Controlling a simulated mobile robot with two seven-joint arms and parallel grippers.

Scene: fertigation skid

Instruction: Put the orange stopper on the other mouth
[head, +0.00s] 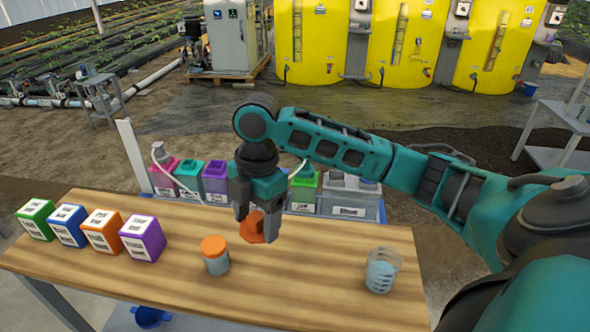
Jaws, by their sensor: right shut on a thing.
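My right gripper (257,226) is shut on an orange stopper (251,228), which it holds tilted above the wooden table. A small jar (216,265) with an orange top (213,246) stands upright on the table, below and left of the gripper. A clear, open-looking container (381,272) with pale blue contents stands upright near the right end of the table, apart from the gripper. The fingers partly hide the held stopper. My left gripper is not in view.
Green, blue, orange and purple boxes (143,238) stand in a row at the table's left (300,295). Behind the table is a row of coloured containers (190,175) and a grey-white one (349,195). The table between jar and clear container is bare.

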